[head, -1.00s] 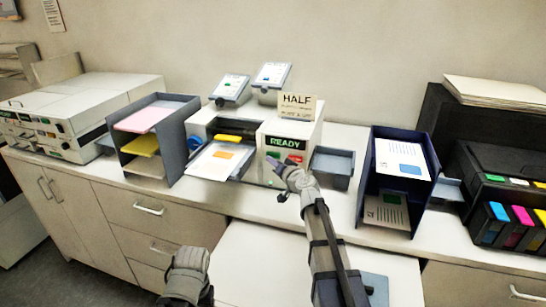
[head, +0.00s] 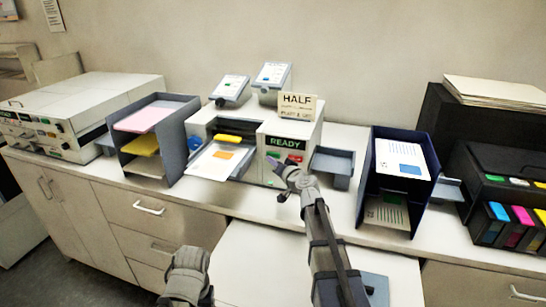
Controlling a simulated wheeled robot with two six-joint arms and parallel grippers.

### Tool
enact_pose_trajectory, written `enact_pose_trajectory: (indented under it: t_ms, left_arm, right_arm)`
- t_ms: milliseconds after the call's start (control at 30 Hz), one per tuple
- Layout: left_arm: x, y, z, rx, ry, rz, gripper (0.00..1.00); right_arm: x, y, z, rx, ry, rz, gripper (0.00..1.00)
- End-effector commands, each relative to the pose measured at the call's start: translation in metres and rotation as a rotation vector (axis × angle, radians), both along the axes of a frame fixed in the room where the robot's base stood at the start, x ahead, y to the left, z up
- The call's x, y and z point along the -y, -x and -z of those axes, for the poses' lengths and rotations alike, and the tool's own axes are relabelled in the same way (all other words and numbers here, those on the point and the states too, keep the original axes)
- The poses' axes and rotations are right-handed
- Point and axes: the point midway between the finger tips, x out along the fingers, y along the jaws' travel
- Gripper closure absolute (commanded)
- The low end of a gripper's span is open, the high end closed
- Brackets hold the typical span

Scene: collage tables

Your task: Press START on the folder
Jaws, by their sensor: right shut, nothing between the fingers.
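The folder (head: 308,135) is a white machine in the middle of the counter, with a READY display (head: 285,143) on its front. The gripper hides part of the panel, and I cannot make out a START label. My left arm shows at the bottom, but its fingers are not visible.
A HALF sign (head: 297,105) stands on the folder. A grey paper rack (head: 185,140) is to the left and a dark blue rack (head: 432,165) to the right. A small grey output tray (head: 332,163) sits right of the folder. Ink cartridges (head: 521,222) are at far right.

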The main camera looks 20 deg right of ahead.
Motion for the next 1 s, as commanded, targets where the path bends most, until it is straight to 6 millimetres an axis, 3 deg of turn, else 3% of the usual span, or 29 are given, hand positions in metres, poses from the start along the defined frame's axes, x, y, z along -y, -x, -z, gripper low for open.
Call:
enact_pose_trajectory:
  t_ms: [1000]
  left_arm:
    - [0.0000,0.0000,-0.0002,0.000,0.000,0.000,0.31]
  right_arm:
    - [0.0055,-0.0082,-0.0003,0.000,0.000,0.000,1.00]
